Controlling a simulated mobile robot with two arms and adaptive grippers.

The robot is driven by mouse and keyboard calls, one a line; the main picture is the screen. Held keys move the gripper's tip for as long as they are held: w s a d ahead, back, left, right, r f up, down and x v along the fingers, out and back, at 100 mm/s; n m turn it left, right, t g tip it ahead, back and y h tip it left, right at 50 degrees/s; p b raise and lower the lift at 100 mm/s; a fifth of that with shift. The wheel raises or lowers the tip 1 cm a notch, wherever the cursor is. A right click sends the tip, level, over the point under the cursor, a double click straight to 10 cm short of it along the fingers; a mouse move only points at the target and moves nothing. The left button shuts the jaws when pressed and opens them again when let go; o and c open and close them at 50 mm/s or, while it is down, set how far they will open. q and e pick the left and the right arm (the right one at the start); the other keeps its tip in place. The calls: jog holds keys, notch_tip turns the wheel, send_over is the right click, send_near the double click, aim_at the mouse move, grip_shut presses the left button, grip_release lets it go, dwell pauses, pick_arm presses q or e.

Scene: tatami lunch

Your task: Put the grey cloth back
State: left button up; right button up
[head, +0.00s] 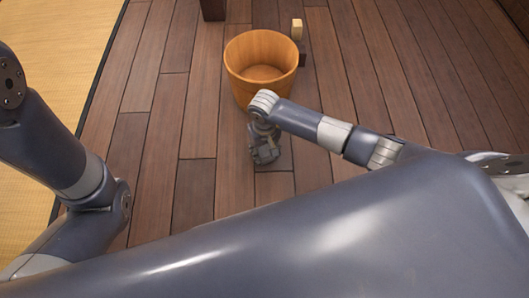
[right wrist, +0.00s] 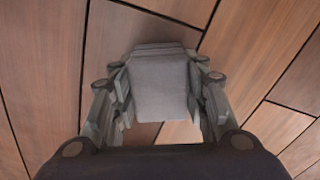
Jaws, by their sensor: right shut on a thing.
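The grey cloth (right wrist: 162,90) shows in the right wrist view as a folded, flat-faced grey pad. My right gripper (head: 266,152) is shut on it, with one finger along each side of the cloth. In the head view this gripper hangs over the plank floor, just in front of the wooden bucket. There the cloth is hard to tell apart from the grey gripper. The gap between the cloth and the floor cannot be judged. My left arm shows at the left of the head view, but its gripper is out of view.
The round wooden bucket (head: 243,86) stands open on the dark plank floor (head: 180,120). A small pale block (head: 297,29) and a dark block (head: 302,53) are behind it to the right. Tatami (head: 40,30) lies at the left. The planks left of the bucket are clear.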

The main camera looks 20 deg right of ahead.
jog(key=shift+f, duration=0.15)
jog(key=shift+f, duration=0.2)
jog(key=o, duration=0.9)
jog(key=shift+o, duration=0.2)
jog(key=shift+r, duration=0.2)
